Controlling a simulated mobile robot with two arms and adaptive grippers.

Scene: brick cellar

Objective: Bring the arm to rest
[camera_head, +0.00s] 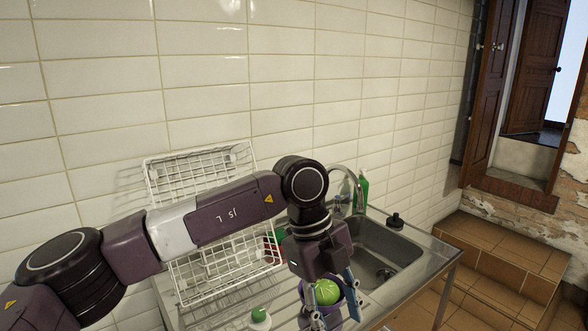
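My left arm comes in from the left and reaches across the sink unit. My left gripper (335,303) points down over the drainboard, its blue-tipped fingers spread apart. A round green vegetable, like a cabbage (327,292), shows between and behind the fingers. It seems to sit in a purple bowl (335,315), mostly hidden by the gripper. Whether the fingers touch the bowl or the vegetable is unclear. My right gripper is not in view.
A white wire rack (201,170) stands against the tiled wall, partly behind my arm. A small green-topped white object (259,315) is near the front. The sink basin (378,252), tap (345,172), green bottle (362,190) and a black-topped item (396,220) lie right. Tiled steps (500,250) are beyond.

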